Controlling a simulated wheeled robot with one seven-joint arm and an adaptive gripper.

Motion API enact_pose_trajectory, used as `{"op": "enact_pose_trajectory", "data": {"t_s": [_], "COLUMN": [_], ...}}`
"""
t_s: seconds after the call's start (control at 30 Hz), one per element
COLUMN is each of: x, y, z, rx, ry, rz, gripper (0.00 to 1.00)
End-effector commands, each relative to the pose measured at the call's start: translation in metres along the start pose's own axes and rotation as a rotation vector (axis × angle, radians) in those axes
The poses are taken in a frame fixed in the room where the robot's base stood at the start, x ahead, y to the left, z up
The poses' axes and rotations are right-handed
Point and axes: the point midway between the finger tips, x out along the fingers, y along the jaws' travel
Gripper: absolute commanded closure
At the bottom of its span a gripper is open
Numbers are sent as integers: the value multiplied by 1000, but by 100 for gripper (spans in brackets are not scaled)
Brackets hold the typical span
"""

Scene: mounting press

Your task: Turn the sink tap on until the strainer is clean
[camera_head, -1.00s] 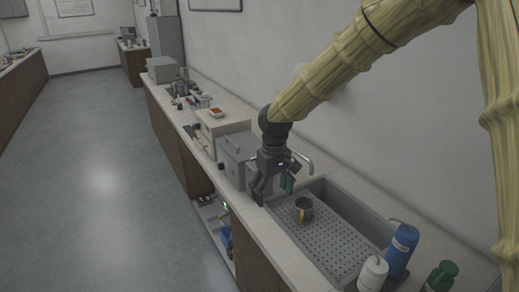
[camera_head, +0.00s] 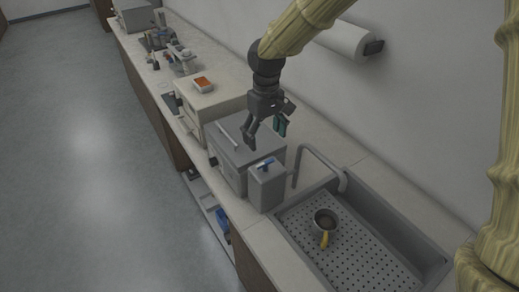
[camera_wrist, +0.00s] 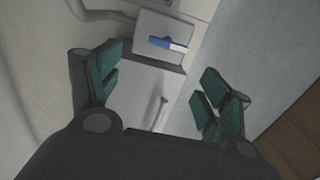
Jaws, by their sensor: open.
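The strainer (camera_head: 326,221) is a small round metal cup with a yellow handle, standing on the perforated floor of the grey sink (camera_head: 405,232). Its inside looks dark brown. The grey tap spout (camera_head: 318,160) bends over the sink's far-left end, and no water shows from it. A blue lever (camera_head: 266,164) sits on a grey box beside the sink; it also shows in the wrist view (camera_wrist: 168,44). My gripper (camera_head: 265,131) is open and empty, above the lidded grey bath and behind the lever, apart from both. The strainer is outside the wrist view.
The lidded grey bath (camera_head: 233,150) stands left of the lever box (camera_head: 268,192). A beige machine (camera_head: 205,104) with an orange-topped dish is farther along the counter. A paper roll (camera_head: 345,40) hangs on the wall. The floor at left is clear.

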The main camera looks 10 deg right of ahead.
Motion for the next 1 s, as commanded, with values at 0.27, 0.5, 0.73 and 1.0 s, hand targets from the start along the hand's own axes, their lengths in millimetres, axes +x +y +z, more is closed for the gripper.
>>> {"op": "enact_pose_trajectory", "data": {"t_s": [0.27,0.5,0.73,1.0], "x": [26,73,103,107], "y": [-6,3,7,1], "z": [8,-18,-26,-13], "rx": [-6,-7,-7,-8], "ry": [5,-18,-25,-11], "rz": [2,-6,-8,-4], "gripper": [21,21,21,21]}}
